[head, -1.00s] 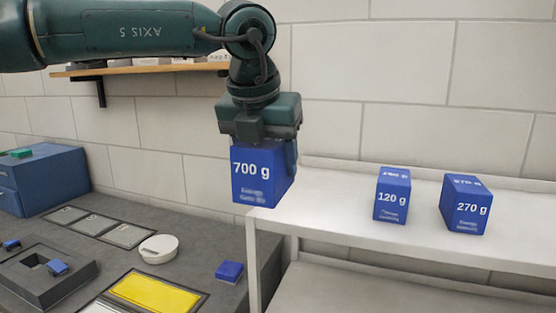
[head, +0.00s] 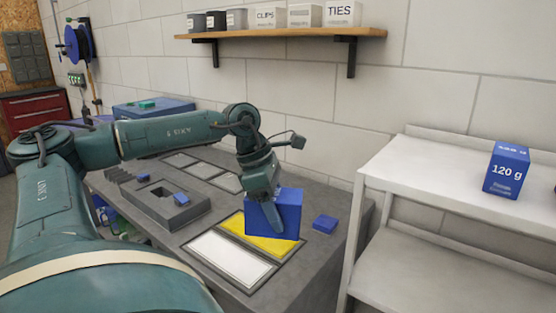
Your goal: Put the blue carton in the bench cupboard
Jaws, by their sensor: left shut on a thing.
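My left gripper (head: 268,195), coming in from the left, is shut on a blue carton (head: 285,214). The carton is held over the bench, in front of the yellow panel (head: 234,223), which it partly covers. In the earlier frame this carton reads 700 g; its label does not show now. A second blue carton (head: 506,170), marked 120 g, stands upright on the white shelf unit at the right. My right gripper does not show.
The white shelf unit (head: 400,182) stands right of the bench. A wall shelf (head: 285,33) with bins hangs above.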

